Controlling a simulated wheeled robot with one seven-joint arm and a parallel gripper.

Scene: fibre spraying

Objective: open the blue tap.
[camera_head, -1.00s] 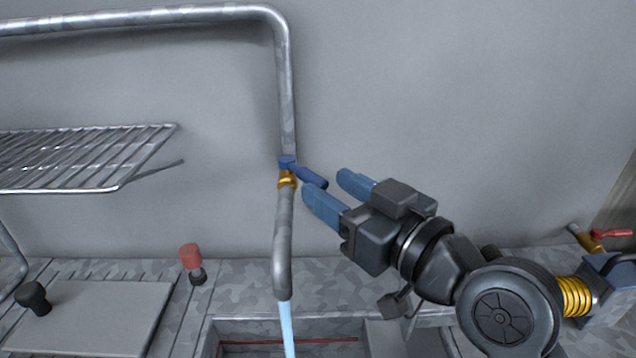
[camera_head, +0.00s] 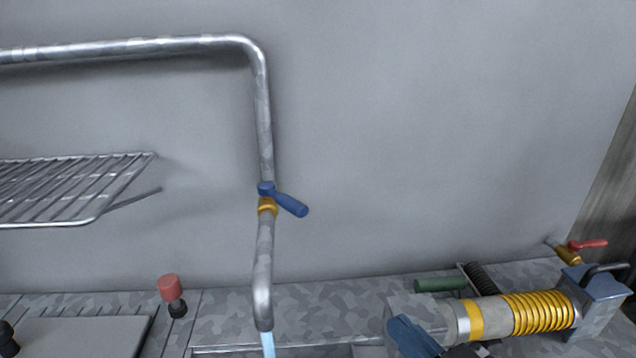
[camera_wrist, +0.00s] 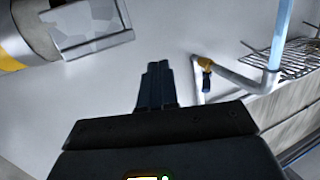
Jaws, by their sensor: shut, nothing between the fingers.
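The blue tap (camera_head: 290,205) is a blue lever on a brass valve in the grey wall pipe. Its lever points right and slightly down, and a light-blue water stream (camera_head: 268,345) runs from the spout below. The wrist view shows the tap (camera_wrist: 206,77) just right of my fingers, apart from them, with the stream (camera_wrist: 282,35) further right. My gripper (camera_wrist: 158,68) has its two dark blue fingers together with nothing between them. In the head view only part of my gripper (camera_head: 412,337) shows at the bottom edge, well right of and below the tap.
A wire rack (camera_head: 70,188) is on the wall at left. A red-topped knob (camera_head: 170,288) stands on the counter. A machine with a yellow coil (camera_head: 538,313) and a red-handled tap (camera_head: 588,244) are at right. The wall right of the pipe is clear.

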